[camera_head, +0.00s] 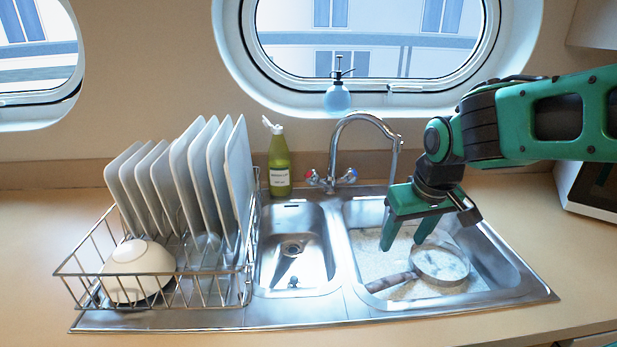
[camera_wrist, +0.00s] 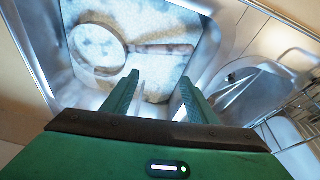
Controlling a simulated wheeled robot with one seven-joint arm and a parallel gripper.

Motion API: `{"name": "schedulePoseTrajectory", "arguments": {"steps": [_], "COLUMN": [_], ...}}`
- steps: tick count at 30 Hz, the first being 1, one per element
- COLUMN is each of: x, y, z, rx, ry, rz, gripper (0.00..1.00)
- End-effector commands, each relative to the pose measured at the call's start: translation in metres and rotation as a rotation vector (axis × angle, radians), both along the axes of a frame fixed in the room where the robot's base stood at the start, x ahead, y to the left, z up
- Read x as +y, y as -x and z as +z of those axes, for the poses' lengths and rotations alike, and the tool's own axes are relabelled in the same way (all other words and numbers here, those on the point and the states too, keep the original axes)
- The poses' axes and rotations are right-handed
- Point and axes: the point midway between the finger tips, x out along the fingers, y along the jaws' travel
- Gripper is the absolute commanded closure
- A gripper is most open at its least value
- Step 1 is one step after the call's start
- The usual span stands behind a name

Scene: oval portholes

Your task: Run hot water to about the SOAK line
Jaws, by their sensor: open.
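The chrome tap (camera_head: 368,118) stands behind the sink, with a red-marked handle (camera_head: 311,177) on the left and a blue-marked handle (camera_head: 351,176) on the right. Its spout bends over the right basin (camera_head: 357,215); I cannot tell whether water is running. A round pan (camera_head: 440,264) with a long handle lies in that basin, and it also shows in the wrist view (camera_wrist: 97,47). The basin floor looks pale and mottled; the water level is unclear. I cannot make out a SOAK line. My gripper (camera_head: 403,243) is open and empty above the right basin, fingers pointing down (camera_wrist: 159,78).
A wire dish rack (camera_head: 215,287) with several plates and a white bowl (camera_head: 138,270) stands at left. A green soap bottle (camera_head: 279,165) is left of the tap. A blue spray bottle (camera_head: 338,97) sits behind it.

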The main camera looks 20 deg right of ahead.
Motion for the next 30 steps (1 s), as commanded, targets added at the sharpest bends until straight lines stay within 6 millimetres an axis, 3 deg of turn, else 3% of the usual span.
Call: {"name": "schedulePoseTrajectory", "arguments": {"steps": [1, 4, 15, 21, 26, 30], "x": [0.019, 0.043, 0.085, 0.113, 0.123, 0.122], "y": [-0.027, -0.076, -0.235, -0.284, -0.298, -0.303], "z": [0.007, 0.022, 0.065, 0.079, 0.083, 0.074], "rx": [-0.031, -0.068, -0.019, 0.015, 0.028, 0.033], "ry": [0.014, 0.052, 0.332, 0.468, 0.514, 0.519], "rz": [0.099, 0.277, 0.882, 1.107, 1.179, 1.188], "gripper": [0.47, 0.47, 0.47, 0.47, 0.47, 0.47]}}
